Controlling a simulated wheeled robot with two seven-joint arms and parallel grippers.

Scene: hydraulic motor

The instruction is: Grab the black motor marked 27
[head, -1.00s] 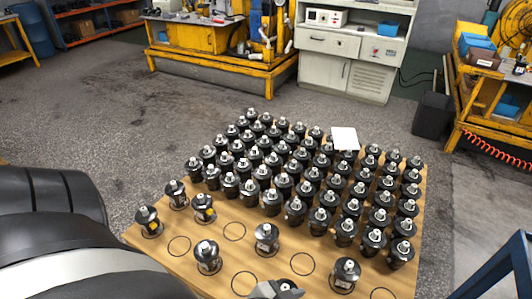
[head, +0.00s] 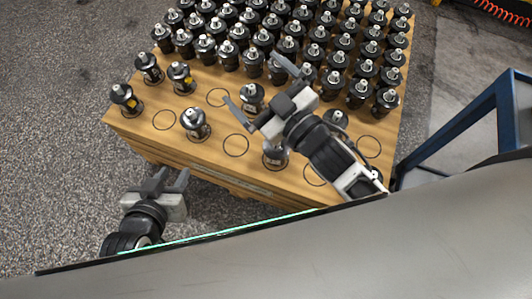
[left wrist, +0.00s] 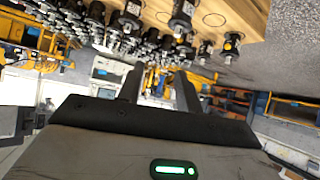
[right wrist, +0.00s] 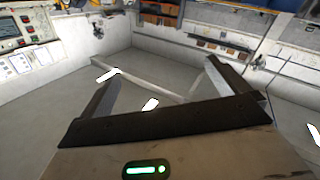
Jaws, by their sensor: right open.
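Many black motors with silver shafts stand upright on a wooden-topped table (head: 205,160). Looser ones in front include motors at the left (head: 125,98), front (head: 195,123), middle (head: 252,97) and right (head: 336,122). The number 27 is not readable on any motor. My right gripper (head: 258,84) is open above the table, its fingers spread around the view of the middle motor, apparently above it and holding nothing. Another motor (head: 276,153) is partly hidden beneath it. My left gripper (head: 171,176) is open and empty, low in front of the table's front edge.
Dense rows of motors (head: 290,45) fill the back of the table. Empty drawn circles (head: 235,145) mark bare spots at the front. A blue metal frame (head: 480,125) stands to the right. Grey floor (head: 50,150) is free at the left.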

